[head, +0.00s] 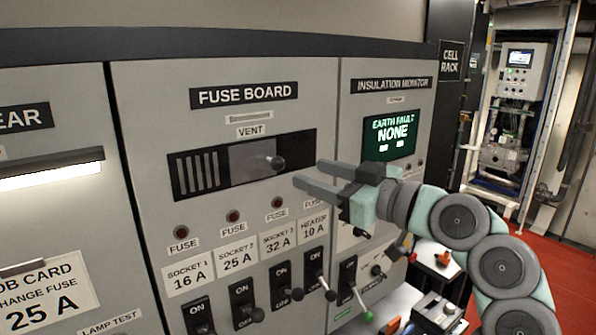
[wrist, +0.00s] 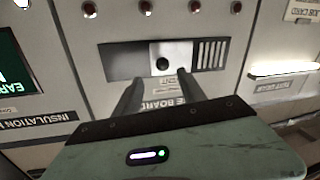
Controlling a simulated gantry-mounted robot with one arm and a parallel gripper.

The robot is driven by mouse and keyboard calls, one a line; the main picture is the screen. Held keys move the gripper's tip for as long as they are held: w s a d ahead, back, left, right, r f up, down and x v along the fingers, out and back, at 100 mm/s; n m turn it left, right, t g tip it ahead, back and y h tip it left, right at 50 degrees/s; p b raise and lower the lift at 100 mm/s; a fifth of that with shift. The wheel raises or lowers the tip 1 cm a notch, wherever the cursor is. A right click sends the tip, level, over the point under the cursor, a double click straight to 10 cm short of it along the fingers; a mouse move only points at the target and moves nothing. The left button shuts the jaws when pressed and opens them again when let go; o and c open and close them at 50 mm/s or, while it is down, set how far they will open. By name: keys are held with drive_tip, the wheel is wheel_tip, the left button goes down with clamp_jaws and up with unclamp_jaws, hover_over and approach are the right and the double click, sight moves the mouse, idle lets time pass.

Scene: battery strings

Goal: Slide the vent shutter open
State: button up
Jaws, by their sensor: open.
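The vent shutter (head: 252,161) is a grey plate with a dark round knob (head: 275,162), set in a black slot (head: 299,152) under the VENT label. Grille slats (head: 198,173) show at the slot's left end. My gripper (head: 306,174) is open and empty, just right of the knob and apart from it. In the wrist view, which is turned upside down, the shutter (wrist: 178,54) and its knob (wrist: 163,64) show beyond my two fingers (wrist: 158,78), with the knob between them in the picture. The fingers hide part of the panel near the FUSE BOARD label.
Fuse lamps and several ON switches (head: 243,293) stick out of the panel below the vent. An insulation monitor screen (head: 390,133) reads EARTH FAULT NONE at the right. A lit lamp bar (head: 52,172) juts out at the left. A bench with small items is at lower right.

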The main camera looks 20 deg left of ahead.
drive_tip(key=shift+v, duration=1.75)
